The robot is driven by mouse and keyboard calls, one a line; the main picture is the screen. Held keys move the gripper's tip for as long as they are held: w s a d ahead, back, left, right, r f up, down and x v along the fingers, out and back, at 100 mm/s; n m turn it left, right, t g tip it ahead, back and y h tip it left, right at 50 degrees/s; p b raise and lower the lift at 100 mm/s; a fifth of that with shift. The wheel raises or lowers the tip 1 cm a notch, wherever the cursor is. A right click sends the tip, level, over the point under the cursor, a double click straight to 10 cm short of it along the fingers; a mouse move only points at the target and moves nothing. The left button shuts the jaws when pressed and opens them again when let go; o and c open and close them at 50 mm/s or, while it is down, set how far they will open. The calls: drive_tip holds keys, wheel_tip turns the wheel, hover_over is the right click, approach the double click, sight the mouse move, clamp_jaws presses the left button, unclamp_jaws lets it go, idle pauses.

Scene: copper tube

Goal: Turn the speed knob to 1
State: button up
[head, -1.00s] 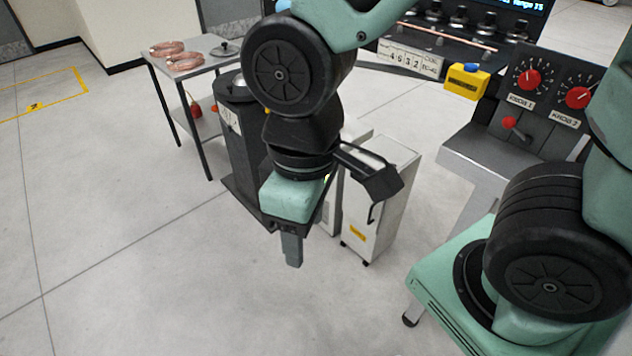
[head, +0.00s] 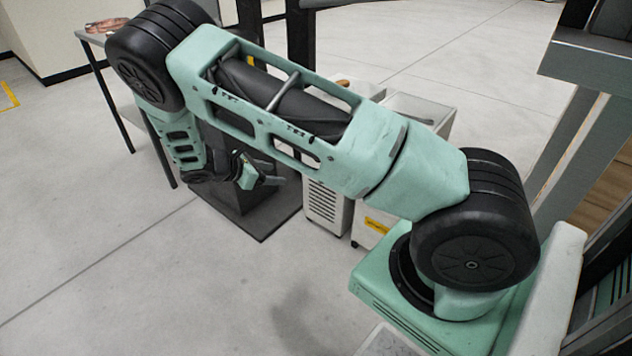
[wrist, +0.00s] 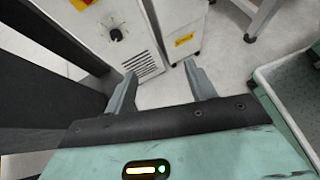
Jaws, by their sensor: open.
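A round black knob (wrist: 116,35) sits on the white face of a vented cabinet (wrist: 128,25) in the wrist view, beyond the left finger. Markings surround the knob, but they are too small to read, so I cannot tell whether it is the speed knob or where it points. My gripper (wrist: 160,72) is open and empty, its two fingers apart, with floor and cabinet bases beyond them. It touches nothing that I can see. In the head view my arm reaches left and hides part of the cabinets; the knob does not show there.
The vented cabinet also shows in the head view (head: 325,203). A second white cabinet (wrist: 181,30) with a yellow label stands beside it. A dark stand with a base plate (head: 262,222) is behind my wrist. A side table (head: 92,38) stands at far left. Floor in front is clear.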

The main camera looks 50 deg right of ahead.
drive_tip(key=w+d+f+n+t+h+b, duration=0.25)
drive_tip(key=w+d+f+b, duration=0.2)
drive_tip(key=f, duration=0.35)
drive_tip(key=w+d+f+n+t+h+b, duration=0.1)
drive_tip(key=w+d+f+n+h+b, duration=0.2)
drive_tip(key=d+f+n+h+b, duration=0.25)
drive_tip(key=w+d+f+m+y+b, duration=0.1)
drive_tip(key=d+b, duration=0.3)
drive_tip(key=d, duration=1.3)
drive_tip(key=shift+w+d+f+b, duration=0.15)
drive_tip(key=shift+d+f+b, duration=0.15)
drive_tip(key=shift+b, duration=0.1)
drive_tip(key=shift+a, duration=0.1)
drive_tip(key=c, duration=1)
